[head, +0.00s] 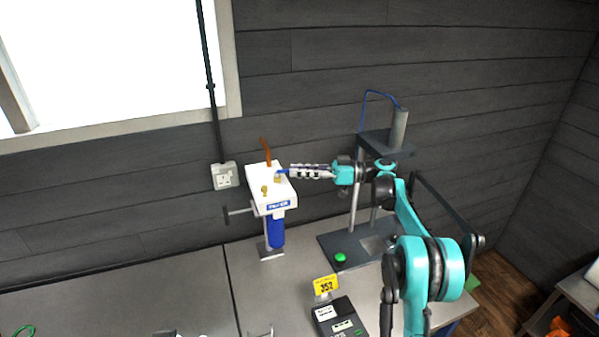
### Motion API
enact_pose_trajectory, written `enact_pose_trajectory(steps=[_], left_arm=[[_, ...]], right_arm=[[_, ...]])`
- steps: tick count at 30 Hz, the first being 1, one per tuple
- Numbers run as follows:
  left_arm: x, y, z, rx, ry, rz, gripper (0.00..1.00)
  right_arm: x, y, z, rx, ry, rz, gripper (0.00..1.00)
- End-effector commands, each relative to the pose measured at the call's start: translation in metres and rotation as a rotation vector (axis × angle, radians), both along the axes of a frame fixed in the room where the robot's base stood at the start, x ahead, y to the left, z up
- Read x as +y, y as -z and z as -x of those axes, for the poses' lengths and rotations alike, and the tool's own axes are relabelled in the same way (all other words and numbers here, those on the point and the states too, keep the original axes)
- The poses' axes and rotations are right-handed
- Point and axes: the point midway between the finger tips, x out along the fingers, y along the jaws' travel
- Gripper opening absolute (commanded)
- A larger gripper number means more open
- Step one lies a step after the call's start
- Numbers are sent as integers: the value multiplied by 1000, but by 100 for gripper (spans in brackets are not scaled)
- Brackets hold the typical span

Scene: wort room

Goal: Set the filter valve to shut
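The filter unit (271,197) has a white top with a blue label, a blue cartridge (276,232) below it and a copper pipe at the back. It stands at the back of the bench. A small blue valve handle (282,171) shows on its right side, above a brass fitting. My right gripper (289,171) comes in from the right, level, with its fingertips at the blue handle. I cannot tell whether the fingers touch or grip it, and the handle's far end is partly hidden. My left gripper is not in view.
A stand with a dark base and a green button (340,257) stands right of the filter, behind my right arm. A wall socket (225,175) is behind. The left bench is mostly clear.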

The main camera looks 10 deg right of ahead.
Motion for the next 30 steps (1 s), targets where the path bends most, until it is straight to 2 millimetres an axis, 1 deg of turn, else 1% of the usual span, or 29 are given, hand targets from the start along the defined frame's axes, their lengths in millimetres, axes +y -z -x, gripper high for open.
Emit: enact_pose_trajectory(steps=[8, 11, 14, 18, 22, 27, 30], left_arm=[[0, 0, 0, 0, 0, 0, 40], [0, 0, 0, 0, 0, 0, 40], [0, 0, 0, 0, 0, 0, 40], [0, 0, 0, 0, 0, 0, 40], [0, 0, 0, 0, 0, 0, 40], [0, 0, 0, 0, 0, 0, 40], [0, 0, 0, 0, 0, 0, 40]], right_arm=[[0, 1, 0, 0, -1, 2, 32], [-3, 1, 1, 0, 0, 2, 32], [-15, 1, 2, 0, 2, 2, 32], [-39, 1, 7, 0, 3, 2, 32], [-59, 1, 11, 0, 2, 1, 32], [-73, 1, 14, 0, 0, 1, 32], [-74, 1, 14, 0, 0, 1, 32]])
